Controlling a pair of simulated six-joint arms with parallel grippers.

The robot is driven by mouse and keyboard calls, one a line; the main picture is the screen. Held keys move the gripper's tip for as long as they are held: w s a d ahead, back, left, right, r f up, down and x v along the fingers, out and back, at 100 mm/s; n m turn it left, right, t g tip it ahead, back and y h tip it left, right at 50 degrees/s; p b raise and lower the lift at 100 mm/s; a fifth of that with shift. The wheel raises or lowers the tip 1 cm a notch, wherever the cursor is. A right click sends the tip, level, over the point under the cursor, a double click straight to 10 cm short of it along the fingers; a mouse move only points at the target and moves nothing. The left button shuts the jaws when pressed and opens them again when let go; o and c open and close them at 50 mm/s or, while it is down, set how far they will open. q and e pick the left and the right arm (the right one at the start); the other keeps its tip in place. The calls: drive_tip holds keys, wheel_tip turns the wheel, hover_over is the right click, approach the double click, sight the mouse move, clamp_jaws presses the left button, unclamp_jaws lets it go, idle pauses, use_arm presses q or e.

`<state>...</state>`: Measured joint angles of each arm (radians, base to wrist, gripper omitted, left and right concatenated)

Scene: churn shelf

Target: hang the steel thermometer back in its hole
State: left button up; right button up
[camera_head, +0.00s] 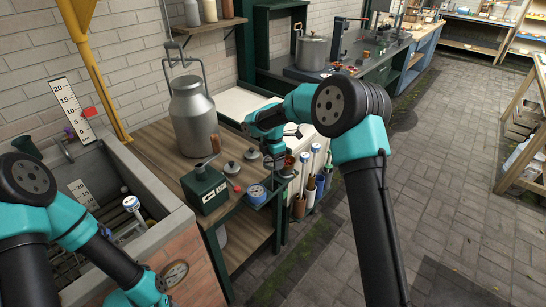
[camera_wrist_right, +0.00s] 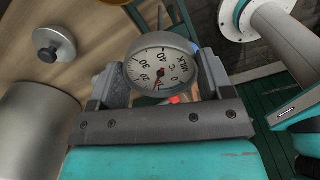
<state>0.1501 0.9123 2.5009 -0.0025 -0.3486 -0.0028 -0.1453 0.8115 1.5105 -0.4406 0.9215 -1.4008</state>
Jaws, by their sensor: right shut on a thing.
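My right gripper (camera_wrist_right: 155,85) is shut on the steel thermometer (camera_wrist_right: 160,68). Its round white dial reads "MILK °C" with numbers and a red needle, and it faces the right wrist camera between the two fingers. Its stem is hidden behind the dial and gripper. In the head view, my right gripper (camera_head: 275,158) is over the right edge of the wooden bench, beside the small metal lids; the thermometer is hard to make out there. The hole for it cannot be clearly picked out. My left arm is at lower left, with its gripper out of frame.
A steel churn (camera_head: 193,115) stands on the wooden bench (camera_head: 160,137). Several white-and-blue handles (camera_head: 315,150) stand upright at right. A stone sink (camera_head: 150,240) is at left.

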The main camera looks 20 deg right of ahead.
drive_tip(key=shift+f, duration=1.65)
drive_tip(key=shift+f, duration=3.7)
drive_tip(key=o, duration=1)
drive_tip(key=shift+o, duration=0.2)
drive_tip(key=shift+r, duration=0.1)
drive_tip(key=shift+r, duration=4.45)
